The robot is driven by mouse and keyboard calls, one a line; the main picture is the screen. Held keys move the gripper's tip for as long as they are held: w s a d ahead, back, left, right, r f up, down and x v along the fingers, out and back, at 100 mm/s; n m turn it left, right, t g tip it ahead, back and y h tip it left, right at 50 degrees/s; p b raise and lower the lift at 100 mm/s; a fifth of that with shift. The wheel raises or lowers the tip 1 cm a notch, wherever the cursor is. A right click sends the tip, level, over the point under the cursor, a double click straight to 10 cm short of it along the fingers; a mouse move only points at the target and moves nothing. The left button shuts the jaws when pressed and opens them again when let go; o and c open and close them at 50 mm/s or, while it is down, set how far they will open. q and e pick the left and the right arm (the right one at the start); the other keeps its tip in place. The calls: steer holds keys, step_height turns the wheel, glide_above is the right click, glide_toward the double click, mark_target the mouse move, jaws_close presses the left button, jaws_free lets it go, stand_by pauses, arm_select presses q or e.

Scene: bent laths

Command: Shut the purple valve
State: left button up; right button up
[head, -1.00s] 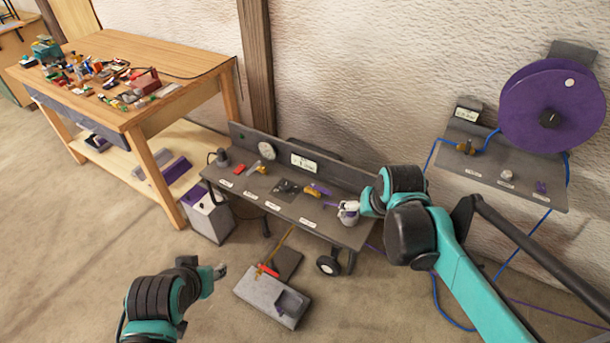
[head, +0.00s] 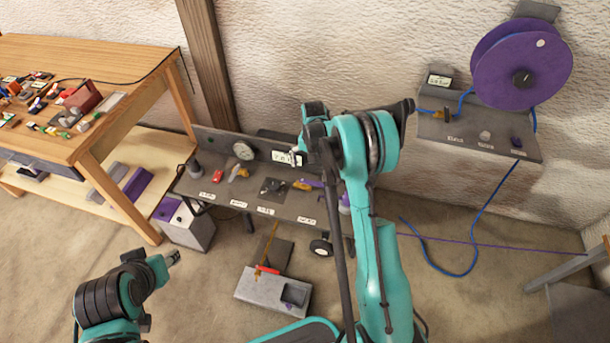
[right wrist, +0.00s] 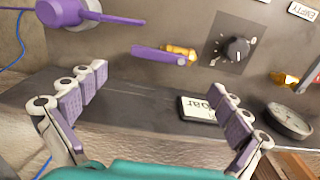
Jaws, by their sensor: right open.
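The purple valve has a brass body and a purple lever (right wrist: 158,55) in the right wrist view. The lever points left from the brass. In the head view the purple valve (head: 308,185) lies at the right part of the low grey bench, left of my right arm. My right gripper (right wrist: 160,78) is open and empty, its purple-padded fingers on either side of the lever in the picture but apart from it. In the head view my right arm hides most of its fingers. My left gripper (head: 172,258) hangs at lower left, away from the bench; its jaws are too small to judge.
The grey bench (head: 225,200) also bears a black dial (right wrist: 237,48) and a gauge (right wrist: 290,120). A purple round part with a rod (right wrist: 65,12) stands close to the lever. A wall shelf (head: 480,140) with a purple reel (head: 520,65) stands right. A wooden table (head: 100,70) stands left.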

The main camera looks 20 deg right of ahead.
mark_target(312, 183)
step_height(312, 183, down, 7)
steer(key=shift+f+b, duration=0.1)
steer(key=shift+b, duration=1.05)
steer(key=c, duration=1.3)
steer(key=shift+s+r, duration=0.2)
steer(key=shift+r, duration=0.05)
jaws_close()
steer(key=shift+f, duration=0.1)
